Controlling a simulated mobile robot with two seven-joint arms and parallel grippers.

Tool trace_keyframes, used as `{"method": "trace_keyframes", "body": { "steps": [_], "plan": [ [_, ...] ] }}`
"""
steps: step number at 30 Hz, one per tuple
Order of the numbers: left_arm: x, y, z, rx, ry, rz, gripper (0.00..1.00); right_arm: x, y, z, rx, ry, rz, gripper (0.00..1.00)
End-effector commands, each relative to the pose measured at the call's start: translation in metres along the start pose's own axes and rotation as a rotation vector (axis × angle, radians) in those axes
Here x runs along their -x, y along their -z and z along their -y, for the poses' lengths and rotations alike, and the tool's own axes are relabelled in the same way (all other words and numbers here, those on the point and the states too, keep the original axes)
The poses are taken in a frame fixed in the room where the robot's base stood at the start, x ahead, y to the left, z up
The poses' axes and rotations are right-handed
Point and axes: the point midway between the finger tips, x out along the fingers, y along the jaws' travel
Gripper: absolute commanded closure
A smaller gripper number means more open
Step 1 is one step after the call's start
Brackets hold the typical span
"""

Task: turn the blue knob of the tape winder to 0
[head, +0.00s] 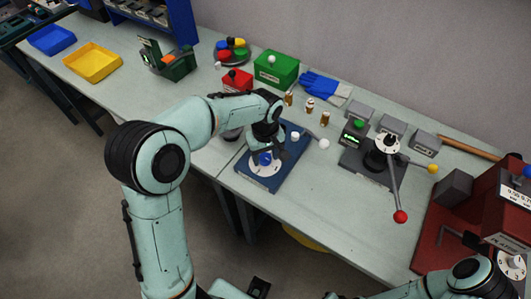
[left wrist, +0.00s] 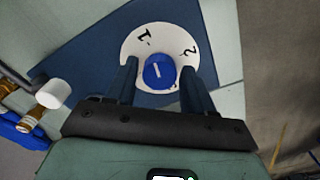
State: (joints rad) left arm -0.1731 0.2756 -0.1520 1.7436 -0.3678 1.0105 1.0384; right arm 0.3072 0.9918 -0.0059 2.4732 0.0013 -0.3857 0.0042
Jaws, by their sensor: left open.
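The tape winder is a dark blue base plate (head: 282,172) with a white dial (head: 260,169) and a blue knob (head: 264,159) near its front end. In the left wrist view the blue knob (left wrist: 159,72) has a short white line on it. The dial (left wrist: 165,36) shows a 1 and a 2 past the knob; the figure 0 is not visible. My left gripper (left wrist: 158,75) is open, its fingers on either side of the knob. Contact cannot be told. In the head view it points down over the dial. My right gripper is out of view.
A white cap (head: 294,136) and a white ball-ended lever (head: 323,144) are by the plate's back edge. To the right stands a grey device with a red-knobbed lever (head: 400,216). A green box (head: 276,70) and blue gloves (head: 320,86) lie behind.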

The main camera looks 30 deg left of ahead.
Motion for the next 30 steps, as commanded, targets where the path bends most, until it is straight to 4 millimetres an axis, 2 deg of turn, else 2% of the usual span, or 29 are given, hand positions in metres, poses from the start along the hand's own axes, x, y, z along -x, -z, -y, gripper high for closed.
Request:
{"method": "trace_keyframes", "body": {
  "steps": [5,10,14,21,26,30],
  "plan": [
    [0.000,0.000,0.000,-0.114,0.001,0.000,0.47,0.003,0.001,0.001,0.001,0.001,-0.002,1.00],
    [0.001,0.000,0.001,-0.310,0.000,0.001,0.47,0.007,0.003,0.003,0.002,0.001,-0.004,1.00],
    [0.000,0.000,0.001,-0.384,0.000,0.001,0.47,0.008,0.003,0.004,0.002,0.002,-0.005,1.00],
    [0.001,0.000,0.001,-0.639,0.000,0.001,0.47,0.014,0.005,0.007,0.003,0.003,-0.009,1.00],
    [0.000,0.001,0.002,-0.735,0.000,0.001,0.47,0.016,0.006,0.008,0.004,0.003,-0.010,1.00],
    [0.001,0.001,0.002,-0.900,0.000,0.001,0.47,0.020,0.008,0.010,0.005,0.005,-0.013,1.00]
  ]
}}
